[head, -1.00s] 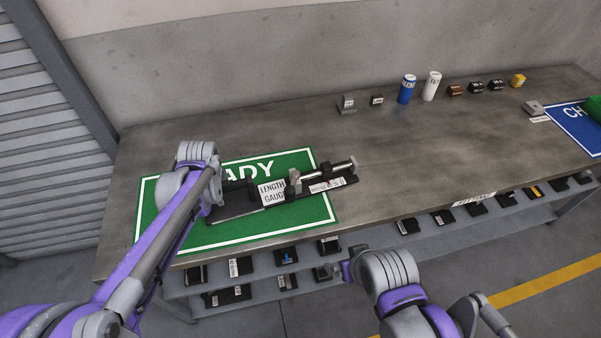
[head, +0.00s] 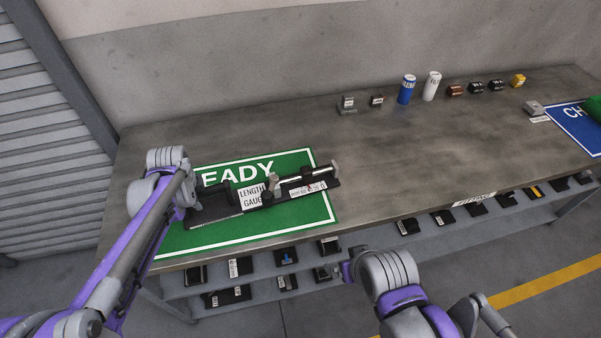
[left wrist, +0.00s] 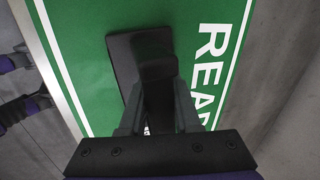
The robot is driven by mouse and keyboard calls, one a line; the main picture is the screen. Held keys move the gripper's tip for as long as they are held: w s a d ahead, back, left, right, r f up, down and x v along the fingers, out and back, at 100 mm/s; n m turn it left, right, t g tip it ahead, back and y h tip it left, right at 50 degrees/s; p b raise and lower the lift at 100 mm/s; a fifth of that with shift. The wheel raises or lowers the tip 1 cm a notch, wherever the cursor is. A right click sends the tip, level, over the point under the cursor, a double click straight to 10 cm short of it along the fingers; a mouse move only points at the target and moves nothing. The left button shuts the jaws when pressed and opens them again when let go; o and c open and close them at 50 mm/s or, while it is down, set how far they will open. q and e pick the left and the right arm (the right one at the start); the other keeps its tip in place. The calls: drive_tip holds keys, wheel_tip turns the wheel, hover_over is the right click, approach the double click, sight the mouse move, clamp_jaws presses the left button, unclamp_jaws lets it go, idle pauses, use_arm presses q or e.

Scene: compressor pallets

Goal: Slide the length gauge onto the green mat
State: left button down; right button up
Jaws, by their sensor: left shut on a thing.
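The length gauge (head: 252,197) is a long black base with a white label, a metal rod and clamps. It lies over the green mat (head: 290,215), marked READY, at the table's left. Its right end still reaches slightly past the mat's right border. My left gripper (head: 194,198) is at the gauge's left end, shut on it. In the left wrist view the gripper (left wrist: 158,112) has its fingers around a dark upright part of the gauge (left wrist: 124,65), with green mat around the base. The arm hides part of the mat's left side.
My right arm (head: 388,275) is in front of the table; its fingers cannot be made out. Blue and white cans (head: 407,89) and several small parts stand along the back. A blue mat (head: 578,128) is at far right. The middle of the table (head: 400,150) is clear.

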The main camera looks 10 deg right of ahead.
use_arm(q)
drive_tip(key=shift+s+a+f, duration=0.1)
drive_tip(key=shift+f, duration=0.05)
drive_tip(key=c, duration=0.5)
unclamp_jaws()
drive_tip(key=shift+a, duration=0.1)
drive_tip(key=shift+c, duration=0.2)
use_arm(e)
drive_tip(key=shift+w+a, duration=0.1)
use_arm(q)
drive_tip(key=v, duration=1.2)
drive_tip(key=s+a+f+n+t+p, duration=0.1)
drive_tip(key=s+f+n+p, duration=0.1)
drive_tip(key=s+n, duration=0.6)
drive_tip(key=s+a+f+n+t+p, duration=0.1)
drive_tip(key=s+f+n+p, duration=0.1)
drive_tip(key=s+n, duration=0.7)
drive_tip(key=s, duration=0.5)
drive_tip(key=shift+f, duration=0.25)
use_arm(e)
drive_tip(key=r, duration=0.2)
drive_tip(key=w+r, duration=0.1)
drive_tip(key=r, duration=0.2)
drive_tip(key=shift+w, duration=0.15)
